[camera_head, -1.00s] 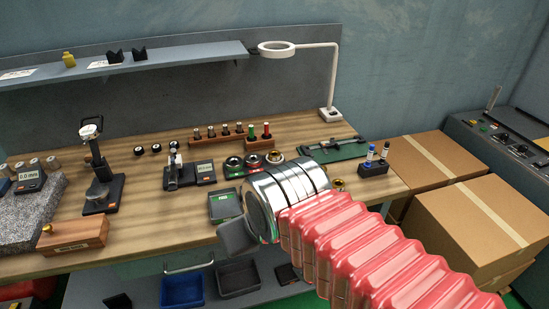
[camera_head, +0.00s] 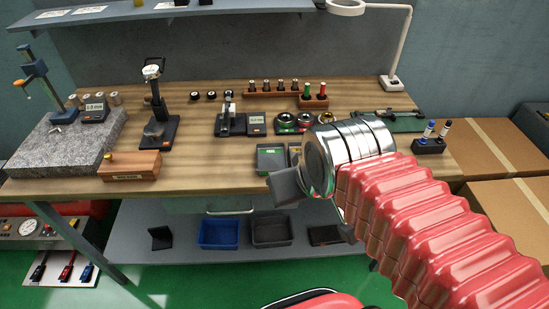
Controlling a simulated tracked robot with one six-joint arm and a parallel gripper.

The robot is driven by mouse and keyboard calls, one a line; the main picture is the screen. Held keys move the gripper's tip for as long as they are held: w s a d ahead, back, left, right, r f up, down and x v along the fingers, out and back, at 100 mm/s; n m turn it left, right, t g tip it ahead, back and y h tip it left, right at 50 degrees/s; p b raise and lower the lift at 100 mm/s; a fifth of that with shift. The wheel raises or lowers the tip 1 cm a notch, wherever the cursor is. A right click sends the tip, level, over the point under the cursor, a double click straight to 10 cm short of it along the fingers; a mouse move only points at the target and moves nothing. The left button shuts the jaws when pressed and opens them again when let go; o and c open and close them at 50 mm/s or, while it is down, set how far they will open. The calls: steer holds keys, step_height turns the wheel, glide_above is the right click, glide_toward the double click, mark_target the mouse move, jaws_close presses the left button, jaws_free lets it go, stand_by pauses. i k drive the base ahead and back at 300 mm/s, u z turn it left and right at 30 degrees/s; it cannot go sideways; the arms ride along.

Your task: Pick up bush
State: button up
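I cannot tell for sure which part is the bush. Several small pale metal cylinders (camera_head: 115,98) stand at the back left of the wooden bench (camera_head: 215,178), around a small gauge. A few small dark round parts (camera_head: 212,96) lie near the bench's back edge, left of centre. My red-sleeved arm comes in from the lower right and ends in a banded metal wrist. My gripper (camera_head: 288,184) shows only as a grey block left of the wrist, over the bench's front edge. Its fingertips are not clear, and I see nothing held.
A granite block (camera_head: 62,148) fills the bench's left end, beside a wooden box (camera_head: 132,166) and a dial stand (camera_head: 158,122). A rack (camera_head: 272,95) and a ring lamp (camera_head: 396,45) stand behind. A blue bin (camera_head: 219,233) is on the lower shelf. Cardboard boxes (camera_head: 490,147) stand right.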

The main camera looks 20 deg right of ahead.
mark_target(326, 117)
steer(key=u, duration=1.05)
steer(key=i, duration=0.45)
steer(key=u, duration=0.45)
